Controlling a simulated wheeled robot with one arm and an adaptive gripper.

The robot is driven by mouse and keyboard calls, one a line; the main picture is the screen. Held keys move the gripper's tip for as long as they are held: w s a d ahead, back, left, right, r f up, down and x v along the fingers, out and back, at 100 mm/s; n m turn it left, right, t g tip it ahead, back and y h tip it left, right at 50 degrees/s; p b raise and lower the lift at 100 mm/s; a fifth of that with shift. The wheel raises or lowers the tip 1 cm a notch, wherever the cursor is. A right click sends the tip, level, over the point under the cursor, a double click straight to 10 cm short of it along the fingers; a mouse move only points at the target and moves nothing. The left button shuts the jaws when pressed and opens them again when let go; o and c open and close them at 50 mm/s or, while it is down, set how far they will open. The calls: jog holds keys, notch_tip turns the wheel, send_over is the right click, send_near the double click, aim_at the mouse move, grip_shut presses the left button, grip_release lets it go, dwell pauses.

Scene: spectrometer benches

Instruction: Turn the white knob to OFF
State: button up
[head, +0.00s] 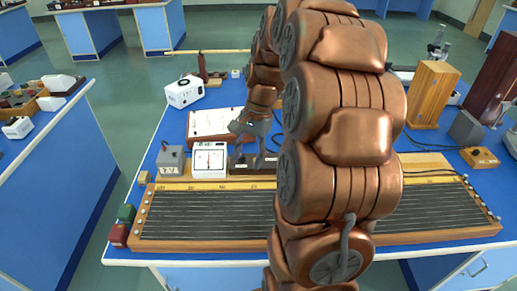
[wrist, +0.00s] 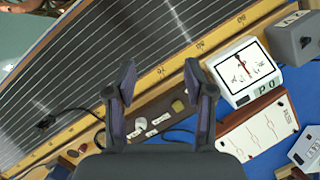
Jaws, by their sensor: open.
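A dark brown wooden base (wrist: 155,112) lies below my gripper in the wrist view. On it is a small whitish round piece (wrist: 140,124), which looks like the white knob, with pale labels beside it and a brass-coloured piece (wrist: 178,105) to the right. I cannot read an OFF mark or tell which way the knob points. My gripper (wrist: 160,82) is open and empty, its two fingers apart above the base. In the head view my gripper (head: 254,134) is over the base (head: 240,163), and the knob cannot be made out there.
A long wire board (head: 200,215) runs along the bench front. A white meter (head: 210,160) and a grey box (head: 171,160) stand left of the base. A wooden block (head: 432,95) stands at right. A black cable (wrist: 178,133) runs by the base.

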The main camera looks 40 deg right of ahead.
jog(key=s+a+n+g+h, duration=0.1)
jog(key=s+a+n, duration=0.5)
jog(key=a, duration=0.6)
jog(key=shift+s+n+b, duration=0.4)
jog(key=shift+s, duration=0.35)
jog(key=shift+r, duration=0.1)
jog(key=s+a+f+n+h, duration=0.1)
jog(key=s+a+n, duration=0.1)
jog(key=s, duration=0.4)
jog(key=s+a+f+n+h, duration=0.1)
jog(key=s+a+n, duration=0.2)
jog(key=s+n, duration=0.2)
jog(key=shift+s+a+f+g, duration=0.15)
jog(key=shift+s+a+g, duration=0.15)
jog(key=shift+s, duration=0.6)
